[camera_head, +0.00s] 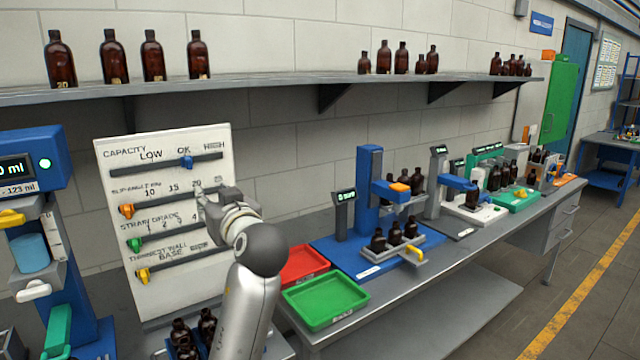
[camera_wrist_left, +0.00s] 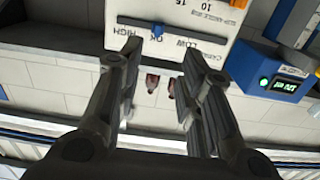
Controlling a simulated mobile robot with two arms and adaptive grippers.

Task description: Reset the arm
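My left gripper (camera_head: 212,190) is raised in front of the white gauge board (camera_head: 115,165) in the head view. In the left wrist view my left gripper (camera_wrist_left: 161,58) has its two fingers well apart with nothing held between them. The gauge board (camera_wrist_left: 255,40) appears upside down beyond the fingers, with the blue slider (camera_wrist_left: 158,30) on its capacity row. Two amber bottles (camera_wrist_left: 152,82) show in the gap, in the background. My right gripper is in neither view.
A wall shelf (camera_head: 280,83) with amber bottles runs above the bench. Red (camera_head: 303,262) and green (camera_head: 325,299) trays lie right of my arm, beside a blue station (camera_head: 369,190). Amber bottles (camera_head: 183,338) stand below my arm. A blue dispenser (camera_head: 50,165) is at the left.

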